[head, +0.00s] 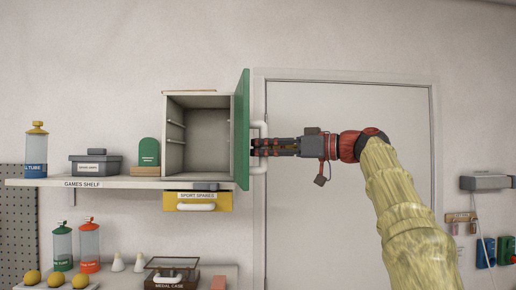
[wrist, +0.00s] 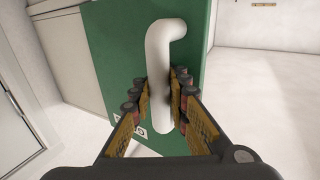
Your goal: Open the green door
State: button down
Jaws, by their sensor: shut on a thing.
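The green door (head: 242,130) is the hinged front of a small grey cabinet (head: 174,155) on the wall shelf. It stands swung wide open, seen nearly edge-on in the head view, and the cabinet's inside is visible and looks empty. A white bar handle (head: 259,128) is on the door's outer face. My gripper (head: 262,147) reaches in from the right and is shut on the handle. In the wrist view, the fingers (wrist: 162,90) close on both sides of the white handle (wrist: 158,50), with the green door (wrist: 110,45) behind it.
The games shelf (head: 120,183) also holds a grey box (head: 95,165), a green-topped item (head: 147,155) and a blue-labelled tube (head: 36,150). A yellow drawer (head: 197,201) hangs under the cabinet. A white room door (head: 345,210) stands behind my arm.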

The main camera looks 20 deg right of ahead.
jog(key=shift+f, duration=0.35)
jog(key=c, duration=2.2)
grip_release()
jog(key=shift+o, duration=0.6)
jog(key=shift+s+d+r, duration=0.15)
jog(key=shift+s, duration=0.1)
jog(key=shift+o, duration=1)
jog(key=shift+r, duration=0.15)
jog(key=v, duration=1.2)
